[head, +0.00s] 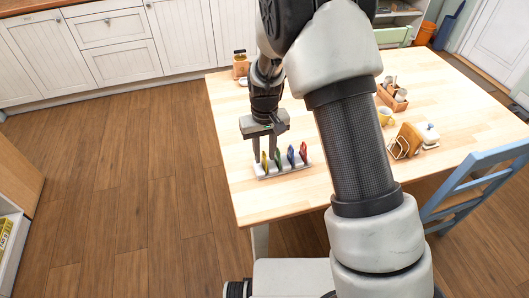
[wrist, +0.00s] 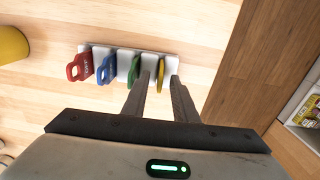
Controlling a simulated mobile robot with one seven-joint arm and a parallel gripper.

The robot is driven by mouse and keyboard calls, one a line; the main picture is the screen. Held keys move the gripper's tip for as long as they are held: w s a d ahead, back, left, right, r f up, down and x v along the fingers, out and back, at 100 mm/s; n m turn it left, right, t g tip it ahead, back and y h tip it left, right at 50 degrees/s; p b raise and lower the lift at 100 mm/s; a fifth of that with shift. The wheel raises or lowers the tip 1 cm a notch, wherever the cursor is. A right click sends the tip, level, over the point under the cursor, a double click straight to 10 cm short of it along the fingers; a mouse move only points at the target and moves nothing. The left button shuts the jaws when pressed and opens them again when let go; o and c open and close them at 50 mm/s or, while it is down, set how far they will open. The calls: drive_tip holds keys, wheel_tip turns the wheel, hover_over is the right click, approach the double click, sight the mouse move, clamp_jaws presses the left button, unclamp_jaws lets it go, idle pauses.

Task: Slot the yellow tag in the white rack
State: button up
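The white rack (head: 284,171) stands near the table's left edge, and its bare top shows in the wrist view (wrist: 123,62). The yellow tag (head: 264,161) is upright at the rack's left end in the head view, at its right end in the wrist view (wrist: 160,75). I cannot tell how deep it sits in its slot. Green (wrist: 134,70), blue (wrist: 107,68) and red (wrist: 80,67) tags stand along the rack. My gripper (head: 264,148) points down over the yellow tag. Its fingers (wrist: 162,80) are open, one on each side of the tag, with gaps showing.
The green tag is close beside one finger. A yellow mug (head: 385,116), a wooden caddy (head: 392,97) and a toast rack (head: 405,143) stand farther right on the table. A small jar (head: 240,65) is at the back left. The table (head: 245,195) in front of the rack is clear.

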wheel_tip(320, 180, up, 17)
drive_tip(key=p, duration=0.2)
drive_tip(key=shift+r, duration=0.2)
idle(0.4)
drive_tip(key=s+d+r+m+t+p, duration=0.15)
drive_tip(key=s+d+r, duration=0.25)
drive_tip(key=r, duration=0.4)
drive_tip(key=s+d+r+t+p, duration=0.1)
drive_tip(key=s+d+r+p, duration=0.2)
drive_tip(key=r, duration=0.4)
drive_tip(key=s+d+r+m+t+p, duration=0.1)
drive_tip(key=s+d+r+p, duration=0.2)
drive_tip(key=s, duration=0.5)
drive_tip(key=s+d+r+m+t+p, duration=0.1)
drive_tip(key=s+d+r+t+p, duration=0.1)
drive_tip(key=s+r, duration=0.4)
drive_tip(key=shift+s+d+p, duration=0.45)
drive_tip(key=shift+s+d, duration=0.55)
drive_tip(key=shift+d, duration=0.2)
